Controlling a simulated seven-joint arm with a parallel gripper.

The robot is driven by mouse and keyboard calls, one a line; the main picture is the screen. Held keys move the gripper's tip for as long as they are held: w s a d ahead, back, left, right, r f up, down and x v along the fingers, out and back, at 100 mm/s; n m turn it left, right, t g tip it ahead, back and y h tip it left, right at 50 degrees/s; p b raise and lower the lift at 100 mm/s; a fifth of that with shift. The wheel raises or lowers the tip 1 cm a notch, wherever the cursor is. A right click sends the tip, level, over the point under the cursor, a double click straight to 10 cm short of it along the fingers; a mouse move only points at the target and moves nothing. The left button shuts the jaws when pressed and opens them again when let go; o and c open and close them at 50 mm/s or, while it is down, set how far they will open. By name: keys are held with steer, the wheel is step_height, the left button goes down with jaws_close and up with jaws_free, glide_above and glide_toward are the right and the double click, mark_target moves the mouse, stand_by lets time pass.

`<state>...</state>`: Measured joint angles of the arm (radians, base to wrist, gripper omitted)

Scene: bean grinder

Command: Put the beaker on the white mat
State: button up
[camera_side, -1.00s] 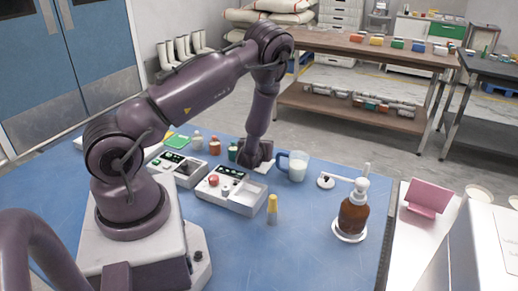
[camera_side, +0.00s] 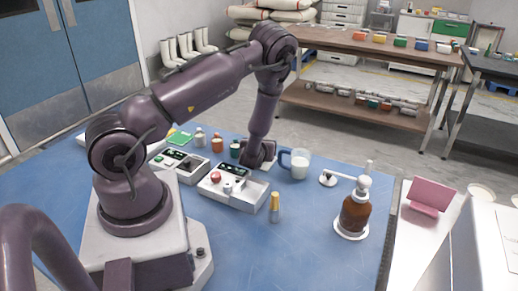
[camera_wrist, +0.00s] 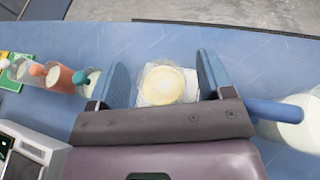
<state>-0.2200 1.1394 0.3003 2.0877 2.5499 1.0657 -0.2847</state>
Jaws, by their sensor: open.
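A round clear vessel with pale cream contents, which looks like the beaker (camera_wrist: 170,84), shows in the wrist view between my two fingers. It stands upright on the white mat (camera_wrist: 145,99), a pale square patch on the blue table. My gripper (camera_wrist: 163,75) is open, with one blue finger on each side of the beaker and a gap visible on both sides. In the side view my gripper (camera_side: 260,156) is low over the table and hides the beaker; only an edge of the white mat (camera_side: 268,165) shows.
A blue-handled jug (camera_side: 300,164) of white liquid stands close to the right of my gripper. Small bottles (camera_side: 217,144) stand to its left. A control box (camera_side: 235,188), a yellow-capped vial (camera_side: 275,207) and a brown pump bottle (camera_side: 354,215) are nearer. The table's front middle is clear.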

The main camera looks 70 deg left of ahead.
steer(key=v, duration=1.2)
steer(key=s+d+r+n+g, duration=0.1)
steer(key=s+r+n+g, duration=0.25)
steer(key=r+n, duration=0.45)
steer(key=s+d+r+n+g, duration=0.1)
steer(key=s+r+n+g, duration=0.1)
steer(key=r+n+g, duration=0.4)
steer(key=s+d+r+n+t+h, duration=0.2)
steer(key=d+r+n+t+h, duration=0.6)
steer(key=d+r+h, duration=0.4)
steer(key=d+r+n, duration=0.1)
steer(key=d, duration=0.4)
steer(key=shift+s+n+t, duration=0.3)
steer(key=shift+t, duration=0.05)
